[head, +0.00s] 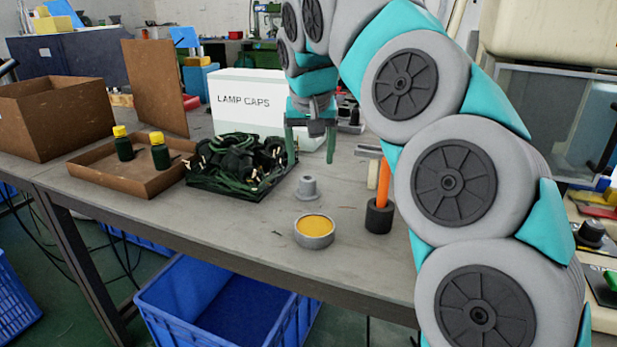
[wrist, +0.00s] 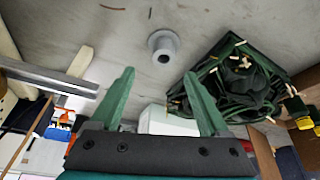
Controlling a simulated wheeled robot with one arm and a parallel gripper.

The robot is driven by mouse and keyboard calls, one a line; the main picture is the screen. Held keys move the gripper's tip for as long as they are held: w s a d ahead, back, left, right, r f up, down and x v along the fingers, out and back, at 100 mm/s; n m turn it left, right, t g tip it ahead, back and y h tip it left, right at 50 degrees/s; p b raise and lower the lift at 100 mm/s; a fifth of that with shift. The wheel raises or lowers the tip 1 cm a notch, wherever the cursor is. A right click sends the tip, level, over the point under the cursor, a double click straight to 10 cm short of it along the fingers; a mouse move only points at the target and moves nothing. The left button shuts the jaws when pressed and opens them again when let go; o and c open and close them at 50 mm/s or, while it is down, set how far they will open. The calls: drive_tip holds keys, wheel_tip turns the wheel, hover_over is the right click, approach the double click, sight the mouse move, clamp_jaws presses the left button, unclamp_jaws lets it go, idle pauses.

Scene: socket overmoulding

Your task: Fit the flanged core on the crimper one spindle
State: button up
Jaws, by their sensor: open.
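The flanged core (head: 308,188) is a small grey piece with a wide round flange and a narrower collar. It stands on the grey table, flange down, and also shows in the wrist view (wrist: 163,45) near the top middle. My gripper (head: 311,158) has two green fingers, spread apart and empty. It hangs above the table, behind and above the core in the head view. In the wrist view my gripper (wrist: 160,74) has the core beyond its fingertips, apart from them. I cannot pick out the crimper one spindle in either view.
A tin of yellow paste (head: 314,230) and an orange-handled tool with a black base (head: 379,217) stand in front of the core. A tray of dark cables (head: 240,165) is left, the LAMP CAPS box (head: 228,110) behind. Machinery (head: 560,125) stands at right.

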sight(308, 178)
drive_tip(key=shift+w+f, duration=0.2)
drive_tip(key=shift+f, duration=0.1)
drive_tip(key=x, duration=0.6)
drive_tip(key=shift+s+a+p, duration=0.3)
drive_tip(key=shift+s+p, duration=0.05)
drive_tip(key=shift+w+f, duration=0.25)
drive_tip(key=shift+f, duration=0.2)
clamp_jaws()
